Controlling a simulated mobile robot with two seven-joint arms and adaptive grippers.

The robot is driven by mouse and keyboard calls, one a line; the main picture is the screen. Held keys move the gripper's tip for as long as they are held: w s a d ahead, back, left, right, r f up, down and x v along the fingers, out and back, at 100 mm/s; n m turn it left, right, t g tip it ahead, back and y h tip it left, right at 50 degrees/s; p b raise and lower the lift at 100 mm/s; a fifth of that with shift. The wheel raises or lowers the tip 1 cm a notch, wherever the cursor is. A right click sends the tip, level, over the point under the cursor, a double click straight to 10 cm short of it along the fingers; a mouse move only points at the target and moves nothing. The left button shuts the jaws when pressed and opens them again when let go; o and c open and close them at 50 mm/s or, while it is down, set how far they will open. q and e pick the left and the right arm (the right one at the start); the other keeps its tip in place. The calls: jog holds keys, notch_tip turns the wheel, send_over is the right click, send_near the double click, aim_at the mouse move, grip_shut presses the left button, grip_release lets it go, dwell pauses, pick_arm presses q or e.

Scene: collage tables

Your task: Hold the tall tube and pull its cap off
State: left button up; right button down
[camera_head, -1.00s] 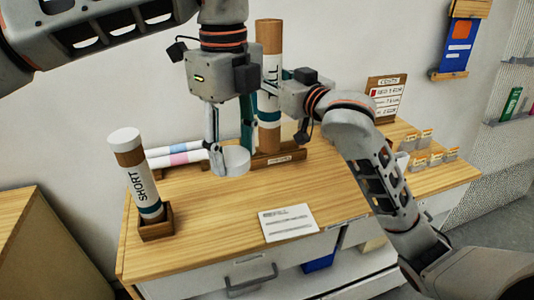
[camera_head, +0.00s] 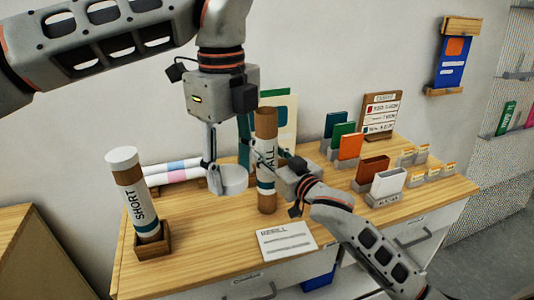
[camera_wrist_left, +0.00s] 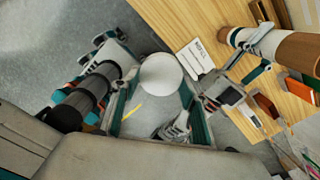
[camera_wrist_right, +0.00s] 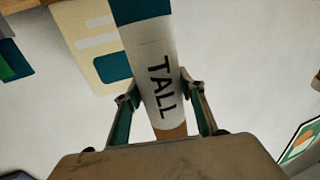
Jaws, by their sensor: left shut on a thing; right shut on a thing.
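The tall tube (camera_head: 266,150) is brown at both ends with a white "TALL" label and teal band. It stands nearly upright, its top end bare of a cap. My right gripper (camera_head: 272,165) is shut around its middle; its fingers flank the label in the right wrist view (camera_wrist_right: 160,100). I cannot tell whether its bottom touches the table. My left gripper (camera_head: 229,170) is shut on a round white cap (camera_head: 231,181), left of the tube and apart from it. The cap shows as a white disc in the left wrist view (camera_wrist_left: 161,74), where the tube (camera_wrist_left: 292,50) is at upper right.
The short tube (camera_head: 137,200), with a white cap, stands in a wooden holder (camera_head: 152,244) at left. White rolls (camera_head: 170,172) lie behind. A refill card (camera_head: 286,241) lies in front. Coloured card holders (camera_head: 350,148) and a sign (camera_head: 381,112) occupy the table's right side.

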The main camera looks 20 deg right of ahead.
jog(key=shift+f, duration=0.25)
jog(key=c, duration=1.3)
grip_release()
jog(key=shift+o, duration=0.2)
jog(key=shift+r, duration=0.1)
